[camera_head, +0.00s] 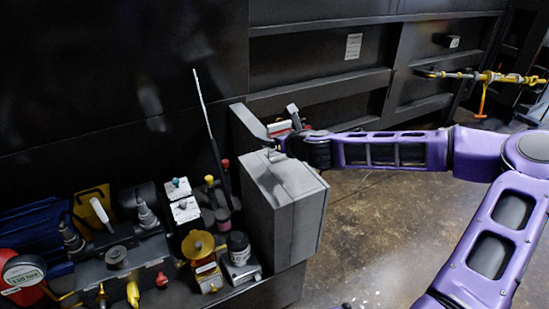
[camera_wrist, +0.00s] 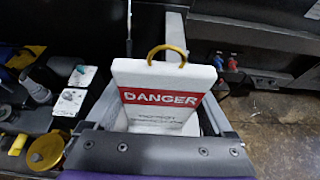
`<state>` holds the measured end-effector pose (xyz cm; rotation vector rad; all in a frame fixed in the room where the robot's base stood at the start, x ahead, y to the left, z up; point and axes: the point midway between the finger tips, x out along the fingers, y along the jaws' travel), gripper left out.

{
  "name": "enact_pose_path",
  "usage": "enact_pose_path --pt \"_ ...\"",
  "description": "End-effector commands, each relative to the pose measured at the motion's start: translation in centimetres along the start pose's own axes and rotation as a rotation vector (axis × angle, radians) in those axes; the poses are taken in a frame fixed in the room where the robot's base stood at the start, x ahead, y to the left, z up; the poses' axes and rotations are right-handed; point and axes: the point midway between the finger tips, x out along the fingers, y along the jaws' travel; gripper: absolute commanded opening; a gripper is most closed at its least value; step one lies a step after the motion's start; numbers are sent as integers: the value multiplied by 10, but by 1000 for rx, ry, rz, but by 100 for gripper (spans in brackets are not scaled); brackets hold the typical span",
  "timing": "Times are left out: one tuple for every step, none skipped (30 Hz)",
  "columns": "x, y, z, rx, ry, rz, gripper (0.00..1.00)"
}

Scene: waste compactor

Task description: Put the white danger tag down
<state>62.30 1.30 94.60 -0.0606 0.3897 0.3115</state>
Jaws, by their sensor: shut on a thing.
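The white danger tag (camera_wrist: 158,90) fills the middle of the wrist view, with a red "DANGER" band, smaller text below and a yellow loop at its top. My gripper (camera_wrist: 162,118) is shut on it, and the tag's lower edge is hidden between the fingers. In the head view the tag (camera_head: 281,127) shows only as a small white and red patch at my gripper (camera_head: 279,143). It is by the upper end of a grey box (camera_head: 290,200); I cannot tell whether they touch.
Left of the grey box, a crowded shelf holds a yellow-topped container (camera_head: 200,249), white blocks (camera_head: 184,210) and several other items. A thin antenna (camera_head: 207,110) rises beside the box. The dark machine wall stands behind. Open floor (camera_head: 375,235) lies to the right.

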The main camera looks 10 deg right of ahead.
Motion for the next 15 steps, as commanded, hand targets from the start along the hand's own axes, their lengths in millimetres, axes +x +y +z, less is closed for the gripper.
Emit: enact_pose_path --pt "4 1 -9 2 1 2 32" --pt "5 0 -11 2 1 1 32" --pt "6 0 -14 1 0 0 32" --pt "6 0 -15 0 0 0 32" --pt "7 0 -17 0 0 -1 32" --pt "8 0 -19 0 0 -1 32" --pt "9 0 -22 1 0 -1 32" --pt "10 0 -25 1 0 0 32" --pt "13 0 -31 1 0 1 32" --pt "14 0 -35 2 0 1 32" --pt "16 0 -40 2 1 1 32" --pt "19 0 -45 2 1 1 32" --pt "20 0 -48 2 1 1 32" --pt "21 0 -50 1 0 0 32" --pt "21 0 -50 0 0 -1 32"
